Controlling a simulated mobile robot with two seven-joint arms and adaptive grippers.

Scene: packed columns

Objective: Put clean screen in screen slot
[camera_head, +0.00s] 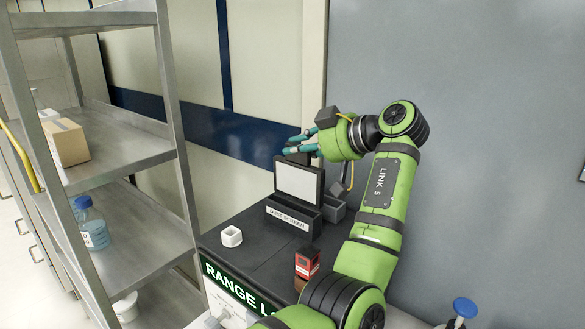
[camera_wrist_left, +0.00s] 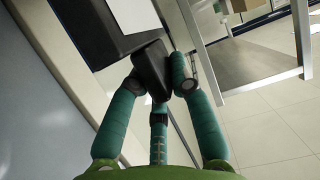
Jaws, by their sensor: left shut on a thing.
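The clean screen (camera_head: 299,183) is a white panel in a dark frame with a dark grip on top. It stands about upright at the screen slot (camera_head: 290,218), a dark holder labelled "DUST SCREEN". Its lower edge is behind the holder's front, so I cannot tell how deep it sits. My left gripper (camera_head: 303,142) is shut on the screen's top grip. In the left wrist view the teal fingers (camera_wrist_left: 158,84) close around the dark grip, with the white panel (camera_wrist_left: 133,14) beyond it. My right gripper is not in view.
A small white cup (camera_head: 231,237) and a red box (camera_head: 307,262) stand on the dark bench top (camera_head: 262,247). A metal shelf rack (camera_head: 130,165) rises at left, with a cardboard box (camera_head: 67,145) and blue bottle (camera_head: 92,225).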

